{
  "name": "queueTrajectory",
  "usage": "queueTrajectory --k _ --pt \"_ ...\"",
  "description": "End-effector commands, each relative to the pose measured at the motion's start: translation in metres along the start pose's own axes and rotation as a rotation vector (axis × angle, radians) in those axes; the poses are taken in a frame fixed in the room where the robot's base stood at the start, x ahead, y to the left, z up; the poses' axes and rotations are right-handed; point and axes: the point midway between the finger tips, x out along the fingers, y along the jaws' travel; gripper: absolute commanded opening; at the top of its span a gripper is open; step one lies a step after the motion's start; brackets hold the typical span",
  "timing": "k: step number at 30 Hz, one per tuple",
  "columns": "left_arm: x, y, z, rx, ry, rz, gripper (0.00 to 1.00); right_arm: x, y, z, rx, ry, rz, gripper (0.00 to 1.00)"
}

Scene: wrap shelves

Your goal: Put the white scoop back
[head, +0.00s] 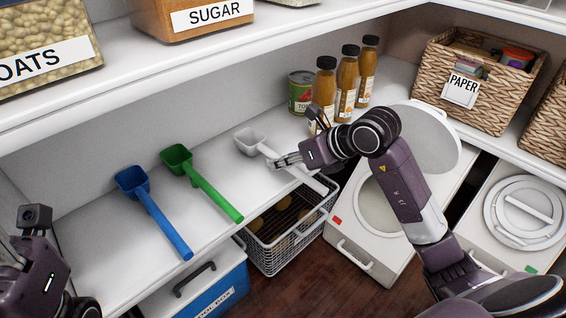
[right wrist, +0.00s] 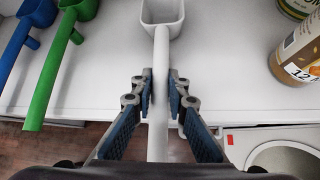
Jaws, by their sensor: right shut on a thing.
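The white scoop (head: 250,140) lies at the right end of the lower shelf, its cup toward the wall and its handle reaching out past the front edge. My right gripper (head: 285,161) is shut on its handle. In the right wrist view the handle of the scoop (right wrist: 161,50) runs between the two fingers of my right gripper (right wrist: 161,88). I cannot tell whether the scoop touches the shelf. Part of my left gripper (head: 15,250) shows at the lower left edge, away from the scoops; its fingers are not clear.
A green scoop (head: 177,158) and a blue scoop (head: 132,180) lie to the left on the lower shelf (head: 95,235). Sauce bottles (head: 346,82) and a can (head: 300,91) stand behind my right arm. A wire basket (head: 275,250) is below the shelf edge. The upper shelf overhangs.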

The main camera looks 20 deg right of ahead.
Motion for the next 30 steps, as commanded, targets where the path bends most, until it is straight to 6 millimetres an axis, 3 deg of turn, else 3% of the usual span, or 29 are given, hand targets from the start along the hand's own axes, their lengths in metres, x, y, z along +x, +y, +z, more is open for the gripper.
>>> queueTrajectory --k 4,5,9,20,30 --pt "-0.001 0.001 0.000 0.001 0.005 0.002 0.40 0.002 -0.001 -0.003 0.000 0.000 0.000 0.00" --pt "0.001 0.001 -0.001 0.001 0.008 0.003 0.40 0.002 -0.001 -0.002 0.000 0.000 0.000 0.16" --pt "0.002 0.001 -0.001 0.001 0.009 0.004 0.40 0.002 -0.001 -0.002 0.000 0.000 0.000 0.31" --pt "0.005 0.001 -0.002 0.000 0.011 0.004 0.40 -0.001 0.001 0.002 0.000 -0.001 0.001 0.31" --pt "-0.010 -0.004 0.005 -0.011 -0.084 -0.034 0.40 -0.068 0.000 0.003 -0.002 0.002 -0.005 0.31"
